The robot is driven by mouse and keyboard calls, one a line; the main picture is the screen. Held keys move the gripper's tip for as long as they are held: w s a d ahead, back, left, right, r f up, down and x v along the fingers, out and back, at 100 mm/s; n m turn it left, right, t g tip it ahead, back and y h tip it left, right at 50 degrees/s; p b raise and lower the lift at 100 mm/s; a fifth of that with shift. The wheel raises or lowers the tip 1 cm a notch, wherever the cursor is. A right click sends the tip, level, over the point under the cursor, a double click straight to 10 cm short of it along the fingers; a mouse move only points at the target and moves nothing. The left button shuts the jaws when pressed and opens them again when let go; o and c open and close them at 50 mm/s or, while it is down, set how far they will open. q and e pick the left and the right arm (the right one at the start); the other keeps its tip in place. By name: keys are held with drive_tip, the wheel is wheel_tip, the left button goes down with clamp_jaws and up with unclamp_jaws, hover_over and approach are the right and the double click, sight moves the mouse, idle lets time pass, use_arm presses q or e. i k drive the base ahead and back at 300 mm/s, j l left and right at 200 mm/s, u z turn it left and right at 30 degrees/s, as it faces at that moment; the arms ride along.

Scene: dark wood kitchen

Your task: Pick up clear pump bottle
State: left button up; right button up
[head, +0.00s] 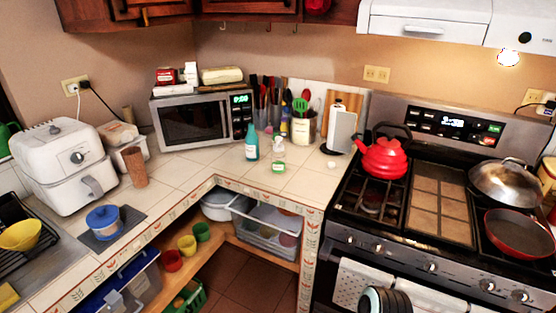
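A small, see-through bottle with a whitish pump top and a green band low down (279,167) stands on the tiled counter near its inner corner; its clear body is hard to make out against the tiles. A teal bottle (252,143) stands just left of and behind it. Neither of my grippers shows in the head view, and nothing touches the bottle.
A microwave (195,120) stands behind to the left, utensil holders (304,128) behind, and a paper towel roll (342,130) to the right. The stove holds a red kettle (384,158). Open shelves with cups and bins lie below the counter. Tiles before the bottle are clear.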

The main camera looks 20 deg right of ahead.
sight(278, 159)
drive_tip(key=i+z, duration=0.15)
drive_tip(key=z, duration=0.25)
drive_tip(key=i+j+z, duration=0.2)
drive_tip(key=z, duration=0.2)
drive_tip(key=i+j+z, duration=0.1)
drive_tip(key=z, duration=0.3)
